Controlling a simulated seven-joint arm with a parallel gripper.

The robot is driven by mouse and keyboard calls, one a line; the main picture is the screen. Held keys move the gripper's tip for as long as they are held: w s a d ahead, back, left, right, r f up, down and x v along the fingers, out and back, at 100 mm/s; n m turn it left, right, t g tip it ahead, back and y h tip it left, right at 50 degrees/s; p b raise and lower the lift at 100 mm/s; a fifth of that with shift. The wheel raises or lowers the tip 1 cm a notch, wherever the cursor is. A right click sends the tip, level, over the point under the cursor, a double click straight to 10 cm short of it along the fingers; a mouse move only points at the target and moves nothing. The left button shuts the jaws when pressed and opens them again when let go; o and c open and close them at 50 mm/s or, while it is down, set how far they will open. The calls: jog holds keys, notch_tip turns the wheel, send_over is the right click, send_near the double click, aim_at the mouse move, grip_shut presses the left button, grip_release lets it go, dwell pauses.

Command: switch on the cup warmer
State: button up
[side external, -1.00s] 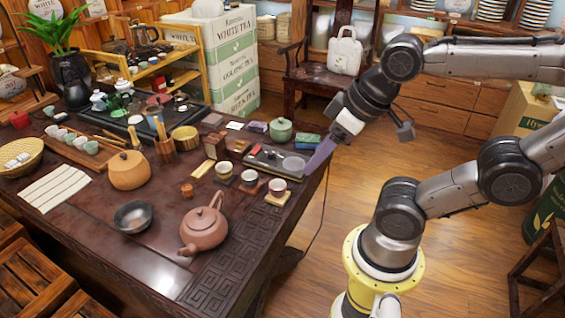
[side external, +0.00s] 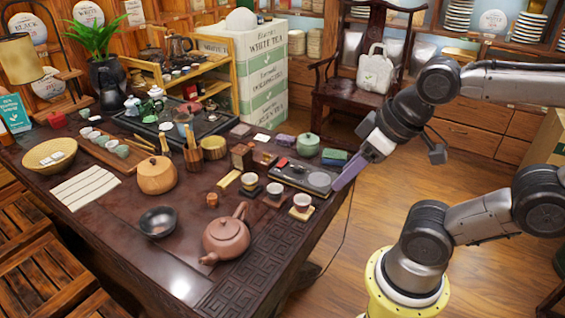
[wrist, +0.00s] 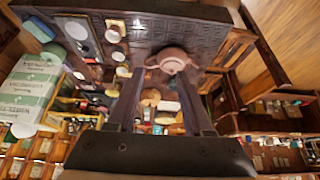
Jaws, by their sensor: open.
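The cup warmer (side external: 300,175) is a dark flat slab near the table's right edge in the side view. It has a grey round plate (side external: 319,180) at its right end and a small red piece (side external: 283,161), perhaps its switch, toward the left end. The warmer also shows at the upper left of the wrist view (wrist: 82,36). My gripper (side external: 342,183) is open, pointing down and left just right of the plate. The side view does not settle whether it touches. In the wrist view my two fingers (wrist: 155,75) are apart with nothing held between them.
Small cups on wooden coasters (side external: 302,203) stand in front of the warmer. A clay teapot (side external: 226,238) is nearer the front. A green lidded jar (side external: 308,145) and a green-blue box (side external: 334,157) stand behind it. Open floor lies right of the table.

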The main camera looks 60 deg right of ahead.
jog(key=shift+n+t+h, duration=0.4)
jog(key=shift+n, duration=0.1)
jog(key=w+r, duration=0.1)
jog(key=w+d+r, duration=0.1)
jog(key=r, duration=0.1)
jog(key=w+r, duration=0.2)
jog(key=shift+d, duration=0.25)
jog(key=c, duration=0.7)
jog(key=shift+h, duration=0.4)
jog(key=w+r, duration=0.1)
jog(key=w+d+r, duration=0.1)
jog(key=w, duration=0.1)
jog(key=w+d+r, duration=0.1)
jog(key=w, duration=0.1)
grip_shut()
jog(key=w+d+f+g+h, duration=0.1)
jog(key=w+d+f+g, duration=0.1)
jog(key=w+d, duration=0.6)
jog(key=w+d+f+g+h, duration=0.15)
jog(key=w+d, duration=0.35)
jog(key=w, duration=0.6)
jog(key=w+d+f+g, duration=0.1)
jog(key=w+d+f, duration=0.1)
jog(key=d+f, duration=0.3)
jog(key=w+d+f+m+g, duration=0.1)
jog(key=d+f, duration=0.4)
jog(key=f, duration=0.6)
jog(key=shift+w+f+g, duration=0.4)
jog(key=shift+w+g, duration=0.05)
jog(key=shift+w, duration=0.05)
